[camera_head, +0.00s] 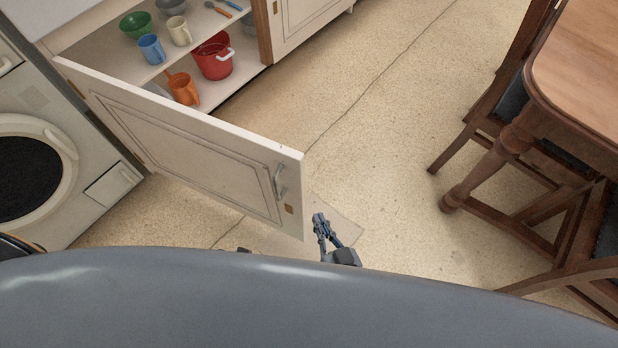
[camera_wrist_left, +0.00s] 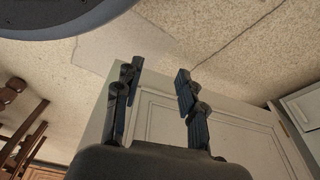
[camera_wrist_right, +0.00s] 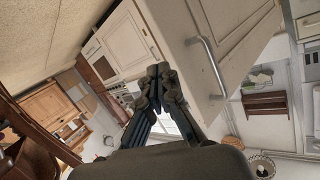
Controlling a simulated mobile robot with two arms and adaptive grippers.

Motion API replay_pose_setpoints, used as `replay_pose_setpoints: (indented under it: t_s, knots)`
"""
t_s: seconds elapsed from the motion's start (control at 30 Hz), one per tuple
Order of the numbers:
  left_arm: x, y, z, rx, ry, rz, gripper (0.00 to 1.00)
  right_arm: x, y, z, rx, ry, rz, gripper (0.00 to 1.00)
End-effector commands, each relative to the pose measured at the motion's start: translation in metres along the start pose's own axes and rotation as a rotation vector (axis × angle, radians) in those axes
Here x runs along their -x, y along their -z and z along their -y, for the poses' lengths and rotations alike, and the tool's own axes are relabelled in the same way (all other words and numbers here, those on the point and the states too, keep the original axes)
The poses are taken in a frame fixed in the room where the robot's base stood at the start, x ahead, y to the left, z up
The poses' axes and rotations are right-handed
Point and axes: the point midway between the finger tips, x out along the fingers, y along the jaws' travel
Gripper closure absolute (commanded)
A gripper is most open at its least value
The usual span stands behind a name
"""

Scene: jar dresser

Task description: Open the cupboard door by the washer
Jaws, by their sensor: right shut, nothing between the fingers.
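The white cupboard door (camera_head: 190,140) by the washer (camera_head: 35,150) stands wide open in the head view, swung out from the cupboard. Its metal handle (camera_head: 280,182) is near the free edge, and the handle also shows in the right wrist view (camera_wrist_right: 208,68). My right gripper (camera_head: 319,220) is shut and empty, just beyond the door's free edge, apart from the handle. In the right wrist view its fingertips (camera_wrist_right: 158,72) meet, left of the handle. My left gripper (camera_wrist_left: 158,72) is open and empty, with a white panelled door behind its fingers.
Inside the cupboard, shelves hold a red pot (camera_head: 213,62), an orange mug (camera_head: 183,90), a blue mug (camera_head: 151,48) and a green bowl (camera_head: 136,24). A wooden table (camera_head: 585,60) with chairs stands at right. Floor between (camera_head: 390,150) is clear.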

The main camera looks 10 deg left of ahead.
Motion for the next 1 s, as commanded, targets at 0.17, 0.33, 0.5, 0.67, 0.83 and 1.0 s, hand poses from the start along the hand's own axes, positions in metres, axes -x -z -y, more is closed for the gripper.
replay_pose_setpoints:
  t_s: [0.17, 0.33, 0.5, 0.67, 0.83, 1.0]
  knots:
    - [0.031, 0.043, 0.002, 0.005, 0.003, -0.066, 0.6, -0.053, -0.045, -0.08, -0.329, -0.008, 0.244, 1.0]
    - [0.075, 0.071, 0.003, 0.008, 0.006, -0.12, 0.6, -0.084, -0.037, -0.111, -0.671, 0.11, 0.426, 1.0]
    - [0.124, 0.088, 0.005, 0.011, 0.01, -0.174, 0.6, -0.094, 0.022, -0.117, -0.948, 0.364, 0.558, 1.0]
    - [0.164, 0.092, 0.006, 0.013, 0.013, -0.213, 0.6, -0.078, 0.094, -0.115, -1.077, 0.64, 0.637, 1.0]
    - [0.187, 0.092, 0.006, 0.014, 0.015, -0.232, 0.6, -0.057, 0.139, -0.115, -1.107, 0.818, 0.678, 1.0]
    - [0.192, 0.094, 0.006, 0.013, 0.015, -0.244, 0.6, -0.055, 0.148, -0.107, -1.111, 0.858, 0.687, 1.0]
